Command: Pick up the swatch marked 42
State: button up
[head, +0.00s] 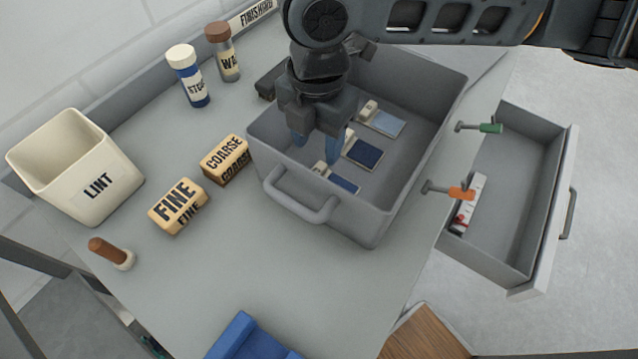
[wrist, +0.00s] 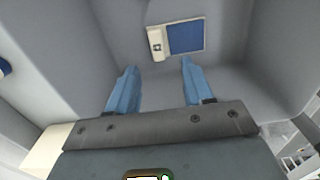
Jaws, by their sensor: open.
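Three swatches lie in the grey bin (head: 430,100): a light blue one (head: 385,123) toward the back, a dark blue one (head: 364,154) in the middle and a blue one (head: 343,184) toward the handle side. My gripper (head: 315,147) is over the left part of the bin, blue fingers pointing down, open and empty. In the wrist view one blue swatch (wrist: 186,38) with its tag lies beyond the spread fingertips (wrist: 158,68), apart from them.
The bin's walls surround the fingers. On the table are blocks marked FINE (head: 178,206) and COARSE (head: 225,159), a LINT bin (head: 85,170), two bottles (head: 188,76) and a wooden-handled tool (head: 110,253). An open drawer (head: 510,200) and green and orange handles (head: 462,192) are at right.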

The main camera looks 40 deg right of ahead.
aim_at(316, 166)
jog(key=f, duration=0.7)
jog(key=shift+w+f, duration=0.25)
grip_shut()
